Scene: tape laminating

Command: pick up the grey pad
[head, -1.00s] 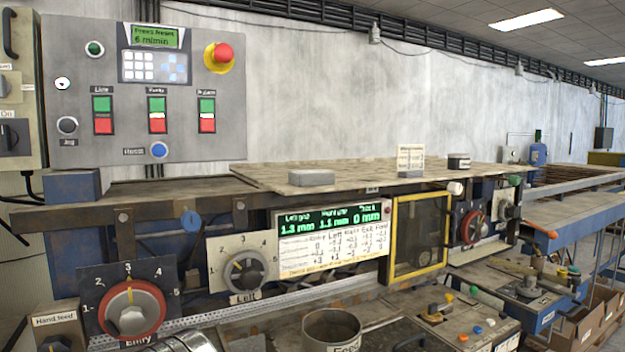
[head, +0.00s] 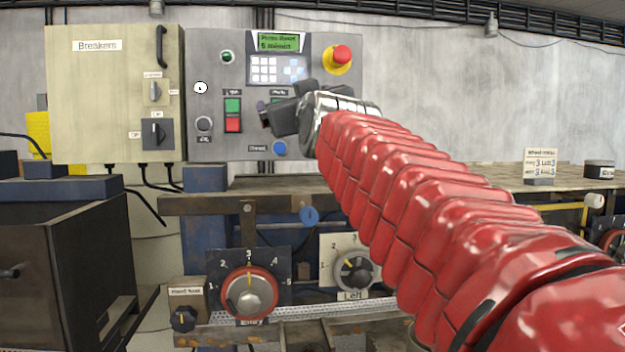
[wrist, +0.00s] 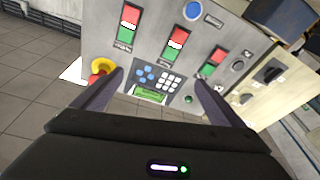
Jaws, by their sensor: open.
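The grey pad does not show in either current view; my red arm covers the stretch of bench top (head: 470,172) where it lay in the earlier head view. My gripper (head: 283,101) is raised in front of the grey control panel (head: 213,62) in the head view, left of and above the bench top. In the wrist view my gripper (wrist: 160,77) has its two dark fingers spread wide apart, with nothing between them but the panel behind.
A sign on a small grey base (head: 540,165) and a dark round tin (head: 599,170) stand on the bench's right part. The panel carries a red emergency button (head: 342,54). A beige breaker box (head: 100,100) is left. Dials (head: 249,290) line the front.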

